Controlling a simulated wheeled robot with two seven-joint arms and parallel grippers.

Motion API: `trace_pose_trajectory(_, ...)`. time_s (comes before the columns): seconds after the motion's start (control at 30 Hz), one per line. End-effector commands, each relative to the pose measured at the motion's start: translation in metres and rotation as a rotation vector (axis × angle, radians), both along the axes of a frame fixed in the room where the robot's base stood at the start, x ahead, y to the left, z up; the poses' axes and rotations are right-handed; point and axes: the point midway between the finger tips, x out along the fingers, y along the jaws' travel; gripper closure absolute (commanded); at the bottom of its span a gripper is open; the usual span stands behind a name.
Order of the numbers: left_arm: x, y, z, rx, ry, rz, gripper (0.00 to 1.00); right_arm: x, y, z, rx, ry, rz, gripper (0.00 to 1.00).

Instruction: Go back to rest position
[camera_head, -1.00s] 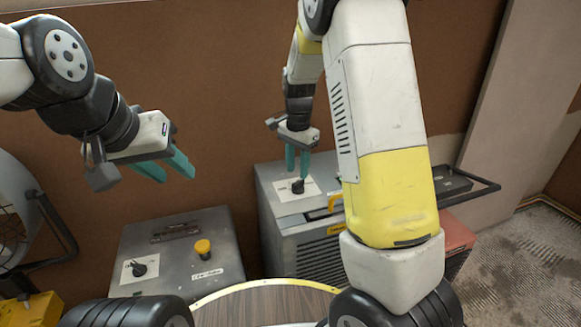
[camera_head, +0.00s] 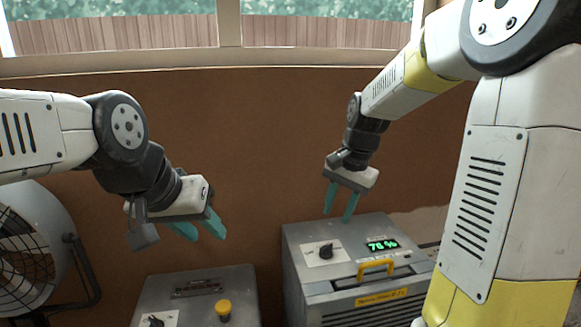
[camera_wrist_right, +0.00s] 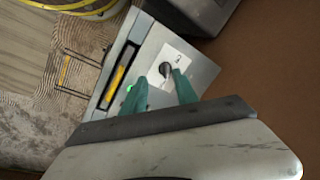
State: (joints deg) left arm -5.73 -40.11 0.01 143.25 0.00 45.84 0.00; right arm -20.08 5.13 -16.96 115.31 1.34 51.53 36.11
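My left gripper (camera_head: 197,228) hangs at the left in the head view, its two teal fingers apart with nothing between them. It is above and behind the grey control box (camera_head: 185,290) and touches nothing. My right gripper (camera_head: 341,200) points down above the grey machine (camera_head: 300,262), fingers apart and empty. In the right wrist view the knob (camera_wrist_right: 165,69) shows beyond the open fingers (camera_wrist_right: 160,90), with a gap.
The grey control box carries a yellow button (camera_head: 223,308) and a black knob (camera_head: 154,321). A caged fan (camera_head: 38,240) stands at the left. A brown wall (camera_head: 240,150) with a window above closes off the back. The air between my grippers is clear.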

Motion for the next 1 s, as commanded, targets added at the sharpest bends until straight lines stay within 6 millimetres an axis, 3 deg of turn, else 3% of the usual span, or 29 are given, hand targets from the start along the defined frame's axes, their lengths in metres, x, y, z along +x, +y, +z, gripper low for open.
trace_pose_trajectory(0.03, 0.000, 0.000, 0.000, 0.000, 0.000, 0.000, 0.62, -0.018, -0.004, 0.016, 0.017, -0.047, 0.048, 0.65)
trace_pose_trajectory(0.2, 0.000, 0.000, 0.000, 0.000, 0.000, 0.000, 0.62, -0.074, -0.009, 0.050, 0.014, -0.202, 0.235, 0.65)
trace_pose_trajectory(0.4, 0.000, 0.000, 0.000, 0.000, 0.000, 0.000, 0.62, -0.135, -0.013, 0.069, -0.067, -0.378, 0.434, 0.65)
trace_pose_trajectory(0.5, 0.000, 0.000, 0.000, 0.000, 0.000, 0.000, 0.62, -0.157, -0.014, 0.070, -0.117, -0.440, 0.505, 0.65)
trace_pose_trajectory(0.7, 0.000, 0.000, 0.000, 0.000, 0.000, 0.000, 0.62, -0.177, -0.015, 0.068, -0.177, -0.493, 0.578, 0.65)
trace_pose_trajectory(1.0, 0.000, 0.000, 0.000, 0.000, 0.000, 0.000, 0.62, -0.178, -0.015, 0.068, -0.182, -0.497, 0.584, 0.65)
